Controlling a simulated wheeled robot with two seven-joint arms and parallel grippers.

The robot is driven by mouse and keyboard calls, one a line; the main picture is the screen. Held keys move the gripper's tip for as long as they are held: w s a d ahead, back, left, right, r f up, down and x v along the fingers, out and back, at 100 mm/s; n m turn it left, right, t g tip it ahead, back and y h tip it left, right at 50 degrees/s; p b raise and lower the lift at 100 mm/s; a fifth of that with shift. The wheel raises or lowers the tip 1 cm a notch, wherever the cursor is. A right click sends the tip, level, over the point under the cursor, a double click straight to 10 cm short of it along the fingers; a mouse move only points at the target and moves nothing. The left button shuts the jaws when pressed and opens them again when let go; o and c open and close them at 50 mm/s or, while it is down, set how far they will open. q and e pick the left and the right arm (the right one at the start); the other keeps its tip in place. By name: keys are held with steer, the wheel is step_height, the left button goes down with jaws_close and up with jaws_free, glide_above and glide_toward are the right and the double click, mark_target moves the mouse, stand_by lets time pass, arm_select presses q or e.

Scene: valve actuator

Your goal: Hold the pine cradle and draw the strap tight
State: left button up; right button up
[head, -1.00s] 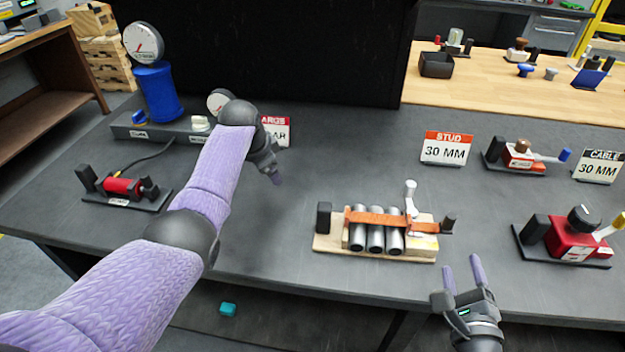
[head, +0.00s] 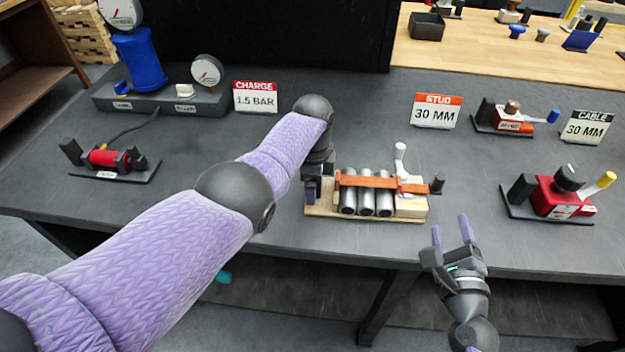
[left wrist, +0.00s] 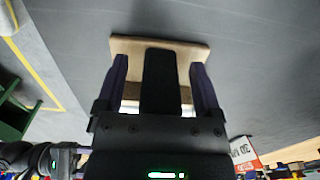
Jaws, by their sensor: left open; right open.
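The pine cradle (head: 320,212) sits on the grey table and carries several grey cylinders (head: 366,202) under an orange strap (head: 380,182). A white lever (head: 400,160) stands up at its right part, with a dark post (head: 437,185) at the right end. My left gripper (head: 312,195) is open at the cradle's left end. In the left wrist view its fingers stand on both sides of a black upright block (left wrist: 160,80) on the pine board (left wrist: 195,52); contact is not clear. My right gripper (head: 450,232) is open and empty, in front of the table's edge, right of the cradle.
A red valve unit with a yellow lever (head: 560,195) stands at the right. A small red device (head: 103,158) and a blue cylinder with a gauge (head: 140,60) are at the left. Signs (head: 437,111) stand behind. The table between cradle and red unit is clear.

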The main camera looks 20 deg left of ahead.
arm_select(q)
jaws_close()
stand_by(0.3)
stand_by(1.1)
